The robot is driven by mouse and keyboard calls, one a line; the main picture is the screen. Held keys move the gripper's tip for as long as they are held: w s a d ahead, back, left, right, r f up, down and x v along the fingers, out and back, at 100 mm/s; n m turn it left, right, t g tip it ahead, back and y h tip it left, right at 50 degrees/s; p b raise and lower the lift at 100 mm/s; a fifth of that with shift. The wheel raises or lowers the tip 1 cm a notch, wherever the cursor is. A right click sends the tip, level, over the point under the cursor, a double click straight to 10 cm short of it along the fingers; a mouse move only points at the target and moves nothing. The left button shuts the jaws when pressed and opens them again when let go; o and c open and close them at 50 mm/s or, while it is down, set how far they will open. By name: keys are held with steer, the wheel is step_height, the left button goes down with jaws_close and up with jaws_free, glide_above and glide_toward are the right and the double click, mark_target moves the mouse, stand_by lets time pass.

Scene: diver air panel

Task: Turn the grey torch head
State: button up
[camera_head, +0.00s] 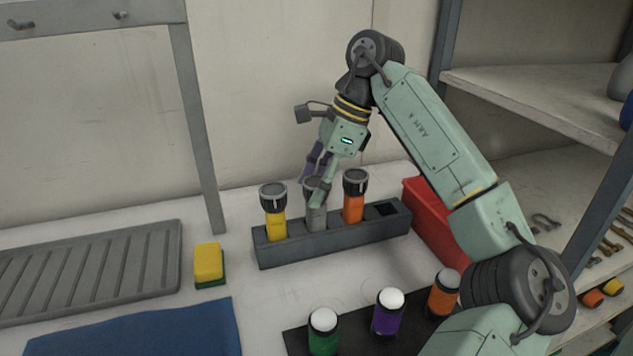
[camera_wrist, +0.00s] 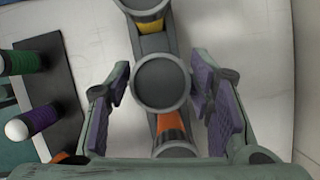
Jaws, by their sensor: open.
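The grey torch (camera_head: 317,217) stands upright in the dark rack (camera_head: 282,254), between a yellow torch (camera_head: 275,222) and an orange torch (camera_head: 353,206). Its dark round head (camera_wrist: 161,83) shows in the middle of the wrist view. My gripper (camera_head: 319,180) is above the grey torch and partly hides its head in the head view. In the wrist view my gripper (camera_wrist: 165,98) is open, with one purple pad on each side of the head. A gap shows on both sides, and nothing is held.
An empty square slot (camera_head: 386,209) is at the rack's right end, and a red bin (camera_head: 433,222) stands beyond. In front, a dark mat (camera_head: 357,341) holds green, purple and orange cylinders. A yellow-green sponge (camera_head: 208,264) lies left of the rack, near a ribbed tray (camera_head: 95,267).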

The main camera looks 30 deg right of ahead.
steer(key=v, duration=1.2)
